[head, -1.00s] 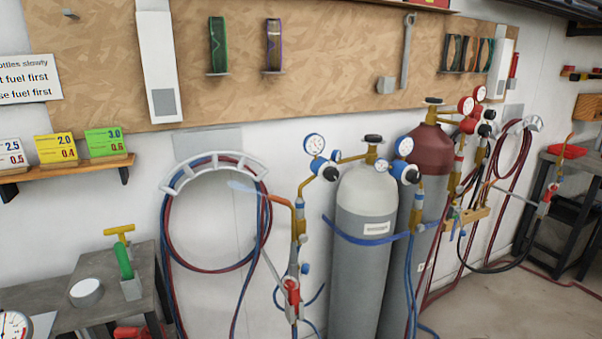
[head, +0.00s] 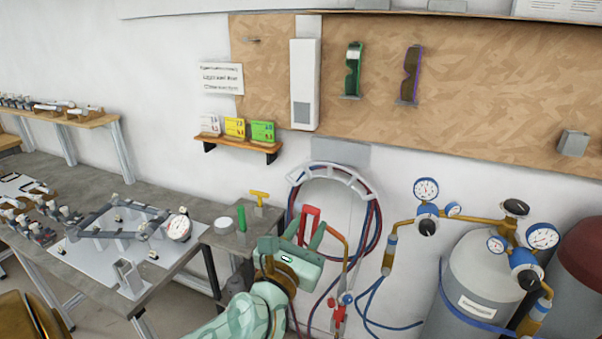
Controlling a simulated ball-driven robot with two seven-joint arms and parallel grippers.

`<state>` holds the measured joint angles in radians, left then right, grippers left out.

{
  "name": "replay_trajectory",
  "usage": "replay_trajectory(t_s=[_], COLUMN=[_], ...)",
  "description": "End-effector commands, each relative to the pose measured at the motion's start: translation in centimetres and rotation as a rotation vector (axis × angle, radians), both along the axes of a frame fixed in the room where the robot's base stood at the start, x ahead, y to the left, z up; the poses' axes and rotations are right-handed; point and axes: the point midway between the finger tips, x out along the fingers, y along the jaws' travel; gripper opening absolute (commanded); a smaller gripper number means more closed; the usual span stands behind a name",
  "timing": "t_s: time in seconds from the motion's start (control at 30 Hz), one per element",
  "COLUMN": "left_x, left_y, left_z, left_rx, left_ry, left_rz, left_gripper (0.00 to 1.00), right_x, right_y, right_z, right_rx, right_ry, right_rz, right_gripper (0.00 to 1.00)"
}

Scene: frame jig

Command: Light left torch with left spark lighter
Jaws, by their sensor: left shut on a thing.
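The left torch (head: 339,312) hangs in front of the wall, its red-handled body low and its copper tube curving up and left. My left gripper (head: 304,236) is in front of the wall, just left of the copper tube. It is shut on a red thing (head: 309,216), which looks like the left spark lighter, standing up between the fingers. The torch tip is close to the fingers, and I cannot tell whether it touches them or the lighter. No flame shows at the tip, which is partly hidden. My right gripper is out of view.
A grey workbench (head: 185,262) with a frame jig (head: 122,222) stands at left. A grey gas cylinder (head: 478,290) with gauges and blue hoses stands at right. Hoses hang on a wall bracket (head: 330,172) behind the gripper.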

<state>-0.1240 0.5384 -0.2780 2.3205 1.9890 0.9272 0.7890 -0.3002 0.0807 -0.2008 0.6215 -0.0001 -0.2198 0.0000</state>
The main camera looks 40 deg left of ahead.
Motion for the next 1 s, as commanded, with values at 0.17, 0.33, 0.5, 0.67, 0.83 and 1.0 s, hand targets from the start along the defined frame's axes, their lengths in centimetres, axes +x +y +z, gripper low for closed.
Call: replay_trajectory(t_s=[0.17, 0.33, 0.5, 0.67, 0.83, 1.0], left_x=[-0.1, 0.6, 2.3, 4.2, 6.2, 7.9], left_y=[1.0, 1.3, 1.7, 2.2, 2.6, 3.1], left_z=[3.1, 2.9, 2.9, 2.9, 2.9, 3.0], left_rx=[0.035, 0.041, 0.041, 0.042, 0.041, 0.041], left_ry=[-0.053, -0.062, -0.064, -0.063, -0.062, -0.062], left_rz=[0.014, 0.015, 0.015, 0.016, 0.016, 0.016], left_gripper=[0.2, 0.2, 0.2, 0.2, 0.2, 0.2], right_x=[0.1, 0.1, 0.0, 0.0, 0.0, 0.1], right_y=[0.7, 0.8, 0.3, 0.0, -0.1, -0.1], right_z=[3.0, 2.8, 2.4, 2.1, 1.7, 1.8], right_rx=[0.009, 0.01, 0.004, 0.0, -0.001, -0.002], right_ry=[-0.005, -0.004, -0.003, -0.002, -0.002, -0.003], right_rz=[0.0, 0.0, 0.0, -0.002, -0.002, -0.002], right_gripper=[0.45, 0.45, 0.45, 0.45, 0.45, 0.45])
